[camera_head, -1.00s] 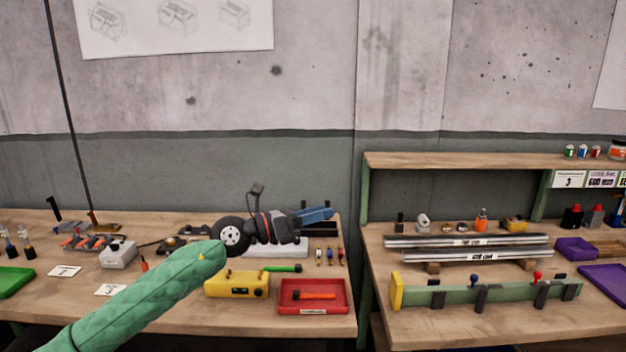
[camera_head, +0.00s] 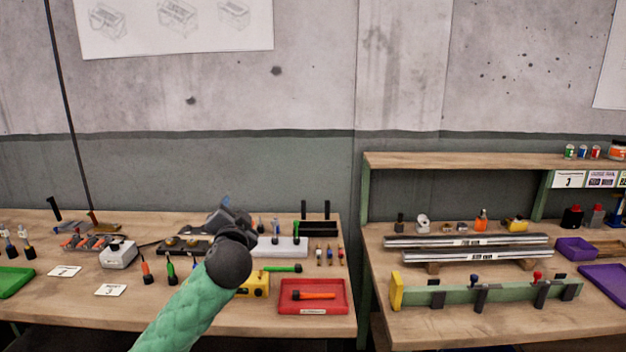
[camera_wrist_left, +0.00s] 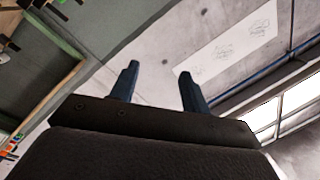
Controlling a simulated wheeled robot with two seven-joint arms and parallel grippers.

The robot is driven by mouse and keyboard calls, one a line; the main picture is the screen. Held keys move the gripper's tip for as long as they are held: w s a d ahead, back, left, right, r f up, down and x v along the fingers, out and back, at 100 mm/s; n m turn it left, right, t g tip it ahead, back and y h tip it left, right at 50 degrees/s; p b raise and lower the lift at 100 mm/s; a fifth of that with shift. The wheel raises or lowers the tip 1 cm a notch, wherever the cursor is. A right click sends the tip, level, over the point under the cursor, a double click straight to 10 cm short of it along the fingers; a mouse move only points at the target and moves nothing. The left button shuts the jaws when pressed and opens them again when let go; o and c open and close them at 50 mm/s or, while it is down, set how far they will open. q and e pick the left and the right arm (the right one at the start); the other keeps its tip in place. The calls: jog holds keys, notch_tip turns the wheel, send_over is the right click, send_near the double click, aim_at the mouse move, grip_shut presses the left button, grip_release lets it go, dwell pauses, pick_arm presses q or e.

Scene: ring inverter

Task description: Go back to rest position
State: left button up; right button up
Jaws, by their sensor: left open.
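My left gripper (camera_head: 228,204) is at the end of my green-sleeved left arm in the head view. It is foreshortened, pointing away from me above the left bench (camera_head: 70,306). In the left wrist view its two blue fingers (camera_wrist_left: 160,84) stand apart with nothing between them. Behind them are the wall and a paper drawing sheet. My arm hides part of a yellow box (camera_head: 258,284) on the bench. My right gripper is in neither view.
A red tray (camera_head: 338,302) holds an orange-handled tool. A white block (camera_head: 280,248) and several screwdrivers stand on the left bench. The right bench (camera_head: 450,331) bears metal rails (camera_head: 480,256) and a green fixture (camera_head: 500,293).

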pick_arm(q)
jog(key=s+f+n+g+h, duration=0.1)
jog(key=s+f+g, duration=0.2)
jog(key=s+f, duration=0.5)
jog(key=s+d+f+n+g+h, duration=0.1)
jog(key=s+f+g, duration=0.3)
jog(key=f, duration=0.9)
jog(key=s+f+n+g+h, duration=0.1)
jog(key=s+f+n+g, duration=0.3)
jog(key=f, duration=0.6)
jog(key=s+f+g, duration=0.2)
jog(key=s+f, duration=0.5)
jog(key=s, duration=0.3)
jog(key=s+d+f+g, duration=0.1)
jog(key=s+f+g, duration=0.1)
jog(key=s+f, duration=0.6)
jog(key=s+f+g+h, duration=0.1)
jog(key=s+f, duration=0.6)
jog(key=s, duration=0.7)
jog(key=shift+d+f+g, duration=0.35)
jog(key=shift+g, duration=0.25)
